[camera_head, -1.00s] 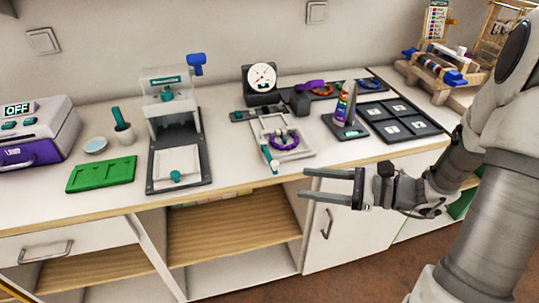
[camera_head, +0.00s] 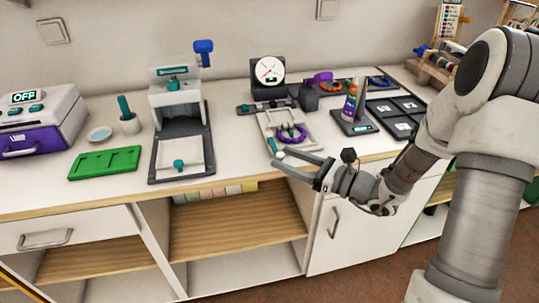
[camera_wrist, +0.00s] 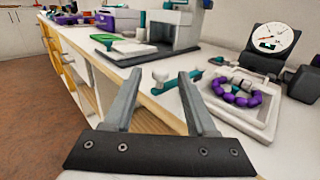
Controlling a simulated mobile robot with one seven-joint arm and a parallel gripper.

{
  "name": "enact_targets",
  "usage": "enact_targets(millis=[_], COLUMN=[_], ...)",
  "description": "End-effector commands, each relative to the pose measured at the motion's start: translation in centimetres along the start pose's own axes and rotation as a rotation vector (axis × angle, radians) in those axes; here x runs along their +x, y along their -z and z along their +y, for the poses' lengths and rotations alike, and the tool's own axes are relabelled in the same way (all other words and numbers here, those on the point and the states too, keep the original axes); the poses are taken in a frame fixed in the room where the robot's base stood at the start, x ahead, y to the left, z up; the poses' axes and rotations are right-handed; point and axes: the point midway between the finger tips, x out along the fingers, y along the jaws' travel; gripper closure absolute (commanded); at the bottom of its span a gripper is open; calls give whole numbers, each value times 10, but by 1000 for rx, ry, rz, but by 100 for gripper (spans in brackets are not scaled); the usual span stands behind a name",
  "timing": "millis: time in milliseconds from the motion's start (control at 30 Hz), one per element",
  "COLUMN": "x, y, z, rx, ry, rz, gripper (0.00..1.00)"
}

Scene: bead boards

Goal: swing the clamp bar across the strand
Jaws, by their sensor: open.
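The strand is a ring of purple beads (camera_head: 291,134) lying in a white board (camera_head: 312,144) near the counter's front edge; it also shows in the wrist view (camera_wrist: 236,94). The clamp bar (camera_head: 271,144) is a thin teal bar along the board's left side, beside the strand and not across it. My gripper (camera_head: 278,160) is open and empty at the counter edge. Contact cannot be told.
A press-like stand (camera_head: 180,130) and a green tray (camera_head: 104,162) are to the left. A dial gauge (camera_head: 267,72) stands behind the board. A bottle on a scale (camera_head: 351,104) and dark trays (camera_head: 398,120) are to the right. Open shelves lie below the counter.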

Motion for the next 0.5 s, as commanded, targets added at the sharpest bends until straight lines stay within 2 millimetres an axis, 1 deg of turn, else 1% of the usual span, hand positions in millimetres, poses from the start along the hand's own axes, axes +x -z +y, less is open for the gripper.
enact_targets(millis=[33,100,200,333,500], x=[11,24,38,49,54], y=[2,1,1,0,0], z=[0,1,0,0,0], rx=[-3,-2,-2,-2,0], ry=[-4,-4,-3,-2,0], rz=[-1,-1,0,-1,0], gripper=[43,43,43,43,43])
